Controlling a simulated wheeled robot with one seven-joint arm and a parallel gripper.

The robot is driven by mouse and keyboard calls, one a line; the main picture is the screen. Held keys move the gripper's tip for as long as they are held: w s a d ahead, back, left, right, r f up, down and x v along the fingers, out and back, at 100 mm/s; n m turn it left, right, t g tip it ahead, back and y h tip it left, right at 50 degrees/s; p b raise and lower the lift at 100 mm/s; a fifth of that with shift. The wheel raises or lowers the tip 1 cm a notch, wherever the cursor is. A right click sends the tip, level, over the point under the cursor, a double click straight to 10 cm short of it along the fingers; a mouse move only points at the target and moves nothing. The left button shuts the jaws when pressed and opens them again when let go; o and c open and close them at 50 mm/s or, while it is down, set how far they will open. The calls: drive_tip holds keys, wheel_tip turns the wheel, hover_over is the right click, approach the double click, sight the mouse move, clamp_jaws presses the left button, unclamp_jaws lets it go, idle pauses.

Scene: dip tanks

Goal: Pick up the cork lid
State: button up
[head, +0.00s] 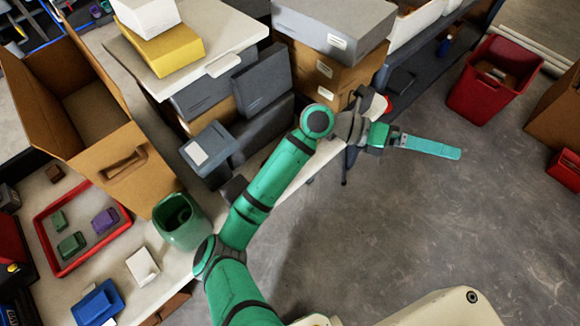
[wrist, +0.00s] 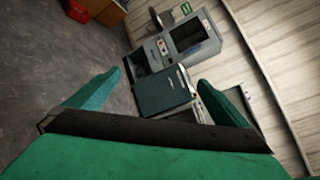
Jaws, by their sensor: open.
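I cannot make out a cork lid in either view. My gripper (head: 457,153) is stretched out to the right over the bare floor in the head view, with nothing beside its fingers. In the wrist view my gripper (wrist: 161,82) shows its two green fingers wide apart, with nothing held between them. A green open-topped pot (head: 181,220) stands on the pale table at the left of the head view, well away from the gripper. No lid shows on it.
A red tray (head: 41,231) with small blocks and an open cardboard box (head: 120,163) are on the left table. Stacked boxes (head: 330,60) stand behind my arm. A red bin (head: 492,82) is on the floor. Grey equipment (wrist: 191,42) stands by a wall.

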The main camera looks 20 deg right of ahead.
drive_tip(key=w+a+f+t+y, duration=0.3)
drive_tip(key=w+a+f+y, duration=0.25)
drive_tip(key=f, duration=0.45)
drive_tip(key=w+a+f+t+y, duration=0.2)
drive_tip(key=w+a, duration=0.4)
drive_tip(key=a, duration=0.1)
drive_tip(key=w+a+f+t+y, duration=0.2)
drive_tip(key=w+a+y, duration=0.1)
drive_tip(key=w+a, duration=0.3)
drive_tip(key=w+a+f+t+y, duration=0.2)
drive_tip(key=w+a+f+y, duration=0.1)
drive_tip(key=w+a, duration=0.3)
drive_tip(key=shift+w+a+n, duration=0.15)
drive_tip(key=shift+a, duration=0.4)
drive_tip(key=shift+w+a+n, duration=0.15)
drive_tip(key=shift+a, duration=0.35)
drive_tip(key=shift+w+a+f, duration=0.1)
drive_tip(key=shift+a+f, duration=0.1)
drive_tip(key=shift+f, duration=0.05)
wheel_tip(320, 180, down, 5)
drive_tip(key=shift+d, duration=0.1)
drive_tip(key=shift+w+d+f, duration=0.1)
drive_tip(key=shift+d+f, duration=0.05)
drive_tip(key=shift+f, duration=1.2)
drive_tip(key=shift+w+d+f, duration=0.1)
drive_tip(key=shift+d+f, duration=0.05)
drive_tip(key=shift+f, duration=1.15)
drive_tip(key=c, duration=1)
